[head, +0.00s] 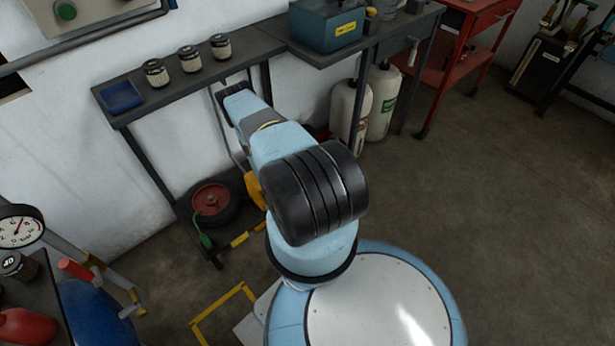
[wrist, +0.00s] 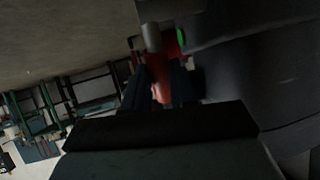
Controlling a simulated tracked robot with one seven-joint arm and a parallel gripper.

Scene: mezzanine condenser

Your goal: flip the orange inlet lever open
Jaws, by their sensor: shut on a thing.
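In the wrist view my gripper (wrist: 160,72) is shut on an orange-red lever (wrist: 159,80), which shows between the two dark fingers. A grey cylindrical piece (wrist: 151,37) sits just above the lever, with a small green part (wrist: 181,37) to its right. The wrist view is dark and blurred, so I cannot tell the lever's angle. In the head view my blue arm and its black joint cover the middle, and neither my gripper nor the lever can be made out there.
A dark shelf (head: 230,50) along the wall holds several jars and a blue tray (head: 122,97). A red hose reel (head: 211,200) is below it. White cylinders (head: 350,110) stand behind my arm. A gauge (head: 19,228) is at left. The floor at right (head: 500,220) is clear.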

